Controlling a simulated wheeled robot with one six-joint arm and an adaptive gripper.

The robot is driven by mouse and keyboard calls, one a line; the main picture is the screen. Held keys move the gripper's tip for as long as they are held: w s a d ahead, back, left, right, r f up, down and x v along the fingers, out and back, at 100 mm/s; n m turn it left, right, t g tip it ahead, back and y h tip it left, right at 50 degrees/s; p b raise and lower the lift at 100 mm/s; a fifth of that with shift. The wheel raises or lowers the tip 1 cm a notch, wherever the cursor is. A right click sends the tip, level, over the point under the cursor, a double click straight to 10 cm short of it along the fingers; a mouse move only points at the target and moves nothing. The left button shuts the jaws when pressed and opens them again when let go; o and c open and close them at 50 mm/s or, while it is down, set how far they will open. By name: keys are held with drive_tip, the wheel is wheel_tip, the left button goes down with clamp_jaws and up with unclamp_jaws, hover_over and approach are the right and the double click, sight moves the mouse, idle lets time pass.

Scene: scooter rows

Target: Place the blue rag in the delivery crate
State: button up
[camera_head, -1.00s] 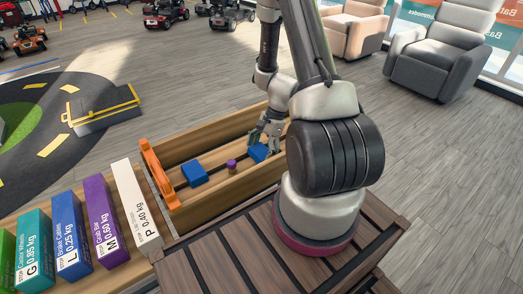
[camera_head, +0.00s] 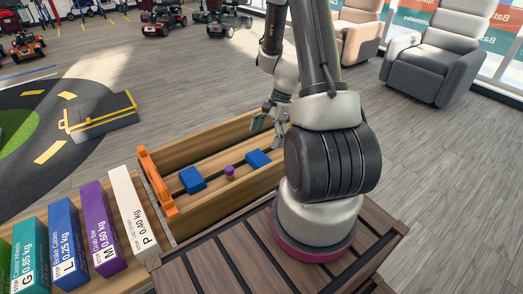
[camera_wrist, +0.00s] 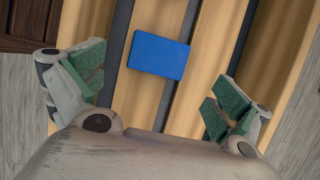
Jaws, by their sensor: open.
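The long wooden delivery crate (camera_head: 205,205) has an orange end piece and slats inside. A blue rectangular piece, seemingly the blue rag (camera_head: 257,159), lies flat on the slats towards the right end. It also shows in the wrist view (camera_wrist: 158,55), resting across a dark gap between slats. A similar blue piece (camera_head: 192,180) lies further left in the crate. My gripper (camera_head: 268,122) is above the crate's right end, apart from the rag. In the wrist view my gripper (camera_wrist: 155,88) has its green-padded fingers wide apart with nothing between them.
A small purple cylinder (camera_head: 229,170) stands in the crate between the blue pieces. Several labelled boxes, including a white one (camera_head: 132,210), stand left of the crate.

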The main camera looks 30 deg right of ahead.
drive_tip(key=s+a+r+n+t+h, duration=0.15)
drive_tip(key=r+n, duration=0.25)
drive_tip(key=r, duration=0.6)
drive_tip(key=s+a+r+n+h, duration=0.15)
drive_tip(key=r+n, duration=0.25)
drive_tip(key=r, duration=0.6)
drive_tip(key=s+a+r+n+t+h, duration=0.1)
drive_tip(key=s+a+r+n+t, duration=0.2)
drive_tip(key=s+r+n, duration=0.6)
drive_tip(key=s+r, duration=0.2)
drive_tip(key=s, duration=0.2)
drive_tip(key=shift+s+a+r+n, duration=0.15)
drive_tip(key=shift+a+r+n, duration=0.15)
drive_tip(key=shift+a+r, duration=0.1)
